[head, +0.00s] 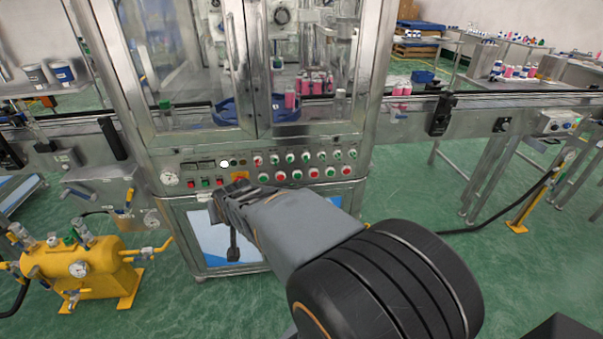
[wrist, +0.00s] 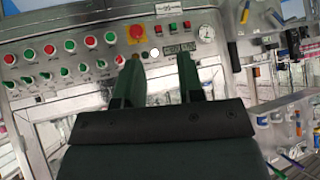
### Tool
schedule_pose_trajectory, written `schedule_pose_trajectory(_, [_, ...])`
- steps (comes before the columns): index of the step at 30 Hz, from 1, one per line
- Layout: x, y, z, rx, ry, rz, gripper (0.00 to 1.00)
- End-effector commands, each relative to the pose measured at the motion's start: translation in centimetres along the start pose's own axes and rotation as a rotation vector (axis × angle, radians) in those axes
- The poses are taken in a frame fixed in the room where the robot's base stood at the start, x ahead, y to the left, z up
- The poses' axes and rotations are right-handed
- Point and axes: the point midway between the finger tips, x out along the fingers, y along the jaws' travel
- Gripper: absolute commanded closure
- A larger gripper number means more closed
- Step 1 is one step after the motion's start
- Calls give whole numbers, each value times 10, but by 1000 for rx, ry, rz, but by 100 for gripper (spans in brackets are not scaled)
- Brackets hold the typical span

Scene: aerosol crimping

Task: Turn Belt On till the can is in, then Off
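The control panel (head: 300,158) on the machine's front has rows of red and green buttons; their labels are too small to read, so I cannot tell which is Belt On or Off. It fills the upper wrist view (wrist: 75,87), where a round white button (wrist: 154,53) looks lit. My gripper (wrist: 160,60) is open and empty, its two dark fingers apart, in front of the panel near that white button and a display. In the head view it is at the panel's lower left edge. Pink cans (head: 290,100) stand inside the glass cabinet. The conveyor belt (head: 490,97) runs through the machine.
A yellow emergency stop (wrist: 137,33) and a gauge (wrist: 207,33) are close to my gripper. A yellow tank with valves (head: 80,270) stands at the lower left. Pink cans (head: 402,90) are by the belt on the right. Green floor is free in front.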

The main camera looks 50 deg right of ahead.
Motion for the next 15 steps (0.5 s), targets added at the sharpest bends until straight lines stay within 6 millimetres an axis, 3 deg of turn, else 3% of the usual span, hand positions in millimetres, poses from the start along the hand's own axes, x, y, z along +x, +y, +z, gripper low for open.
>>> schedule_pose_trajectory(1, [38,27,-2,80,81,31,65])
schedule_pose_trajectory(6, [100,109,-34,294,399,88,65])
schedule_pose_trajectory(12, [133,195,-43,448,697,111,65])
schedule_pose_trajectory(15, [138,223,-41,487,797,112,65])
